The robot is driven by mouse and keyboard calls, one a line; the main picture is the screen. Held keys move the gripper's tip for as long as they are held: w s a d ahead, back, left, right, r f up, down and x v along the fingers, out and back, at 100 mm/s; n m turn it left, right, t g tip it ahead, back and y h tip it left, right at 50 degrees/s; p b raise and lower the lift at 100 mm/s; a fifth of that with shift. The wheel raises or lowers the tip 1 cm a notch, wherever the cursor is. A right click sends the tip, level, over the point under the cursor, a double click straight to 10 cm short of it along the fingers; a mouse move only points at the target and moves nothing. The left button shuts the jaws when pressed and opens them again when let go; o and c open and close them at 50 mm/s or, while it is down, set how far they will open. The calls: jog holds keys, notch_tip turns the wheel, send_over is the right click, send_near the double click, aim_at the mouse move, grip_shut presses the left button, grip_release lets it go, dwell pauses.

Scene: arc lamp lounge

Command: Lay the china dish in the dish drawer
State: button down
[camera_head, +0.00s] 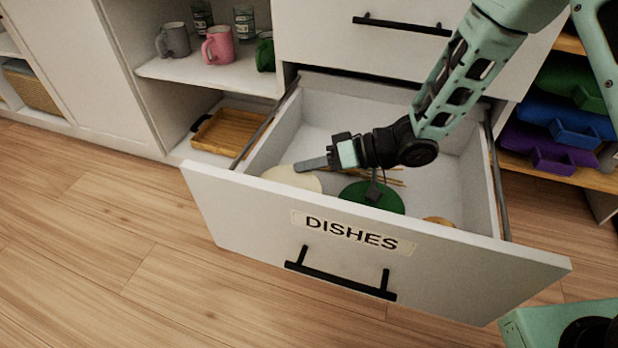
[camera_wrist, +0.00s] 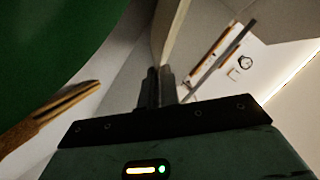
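A cream dish (camera_head: 290,178), which I take to be the china dish, is at the left end of the open dish drawer (camera_head: 335,125). The drawer front hides its near edge. My gripper (camera_head: 308,164) reaches leftward low inside the drawer, its fingers over the dish's far rim. In the wrist view my fingers (camera_wrist: 158,88) are close together, with a thin beige strip (camera_wrist: 176,35) at their tips. It looks like the dish seen nearly edge-on, pinched between them. Whether the dish touches the drawer floor is hidden.
A green round dish (camera_head: 372,198) lies right of the cream dish, near my wrist. Thin wooden utensils (camera_head: 388,175) lie behind it, and a wooden round item (camera_head: 438,221) is to the right. The drawer's right part is mostly clear. Mugs (camera_head: 218,46) stand on the shelf.

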notch_tip(320, 180, down, 3)
jog(key=shift+r+b, duration=0.1)
jog(key=shift+b, duration=0.45)
jog(key=shift+r, duration=0.15)
jog(key=c, duration=1.6)
grip_release()
